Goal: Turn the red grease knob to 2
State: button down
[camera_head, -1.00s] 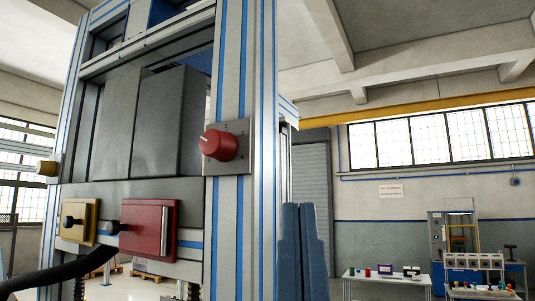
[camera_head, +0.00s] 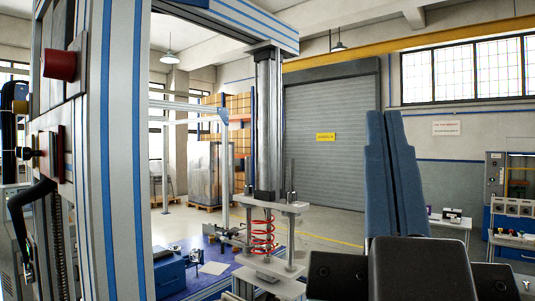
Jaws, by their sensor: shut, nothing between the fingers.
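The red grease knob (camera_head: 59,65) sticks out from a plate on the front of the tall aluminium frame, at the upper left. I see it from the side, so its pointer and any numbers are hidden. My gripper (camera_head: 383,114) stands upright at the right, its two blue fingers side by side and shut with nothing between them. It is well to the right of the knob in the picture and apart from it. My dark hand body fills the bottom right.
The aluminium frame post (camera_head: 122,160) stands between the knob and the open middle. A metal cylinder (camera_head: 268,125) above a red spring (camera_head: 263,238) stands behind.

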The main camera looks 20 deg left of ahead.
aim_at(60, 65)
jog(key=l+u, duration=0.35)
jog(key=i+l+u, duration=0.1)
jog(key=u, duration=0.3)
jog(key=l+u, duration=0.35)
jog(key=u, duration=0.65)
jog(key=j, duration=0.1)
